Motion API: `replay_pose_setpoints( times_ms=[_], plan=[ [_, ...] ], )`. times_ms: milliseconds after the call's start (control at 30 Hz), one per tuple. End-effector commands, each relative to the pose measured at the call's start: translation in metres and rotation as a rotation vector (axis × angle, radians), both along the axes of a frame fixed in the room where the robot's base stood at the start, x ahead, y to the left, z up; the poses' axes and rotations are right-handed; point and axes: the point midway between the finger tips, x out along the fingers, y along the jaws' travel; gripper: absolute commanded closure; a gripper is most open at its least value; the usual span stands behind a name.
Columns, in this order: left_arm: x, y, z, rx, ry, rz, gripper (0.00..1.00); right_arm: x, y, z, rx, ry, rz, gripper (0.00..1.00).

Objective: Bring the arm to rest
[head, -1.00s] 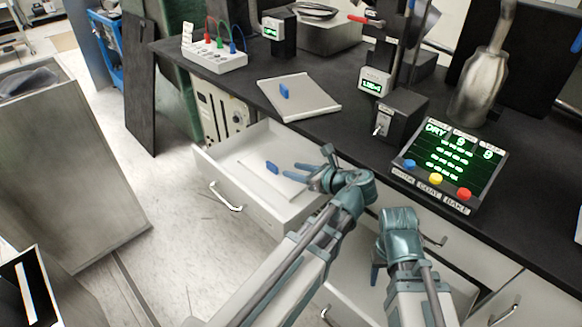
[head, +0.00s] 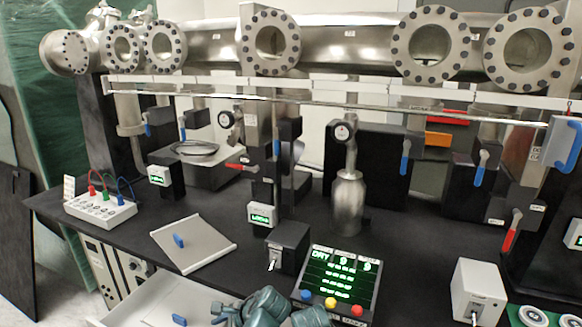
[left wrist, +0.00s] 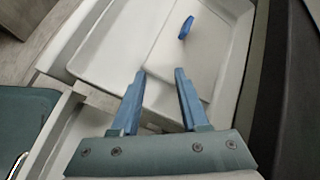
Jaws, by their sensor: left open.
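My left gripper (left wrist: 160,75) is open and empty in the left wrist view, with its two blue fingers apart over the open white drawer (left wrist: 112,42). A white lid with a blue handle (left wrist: 186,27) lies in the drawer beyond the fingertips. In the head view the drawer (head: 150,305) is at the bottom edge, and part of my left gripper (head: 222,312) shows beside the lid's blue handle (head: 179,319).
A tray-like panel with a blue handle (head: 193,243) lies on the black bench. A control box with a green display (head: 340,280) stands at the bench's front edge. Metal pipes with round flanges (head: 270,45) run across the back. A white socket box (head: 100,208) is at left.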

Motion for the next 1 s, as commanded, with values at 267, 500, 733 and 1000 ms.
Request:
replay_pose_setpoints(
  times_ms=[267, 500, 733, 1000],
  plan=[
    [-0.05, -0.059, 0.061, -0.395, -0.127, 0.417, 0.55, 0.0, 0.0, 0.103, 0.001, 0.0, -0.001, 0.5],
    [-0.089, -0.108, 0.098, -0.616, -0.144, 0.775, 0.55, 0.0, 0.0, 0.156, 0.001, 0.0, -0.001, 0.5],
    [-0.104, -0.128, 0.109, -0.684, -0.134, 0.931, 0.55, 0.0, 0.0, 0.171, 0.001, 0.0, -0.001, 0.5],
    [-0.104, -0.129, 0.108, -0.688, -0.134, 0.944, 0.55, 0.0, 0.0, 0.169, 0.001, 0.0, -0.001, 0.5]
  ],
)
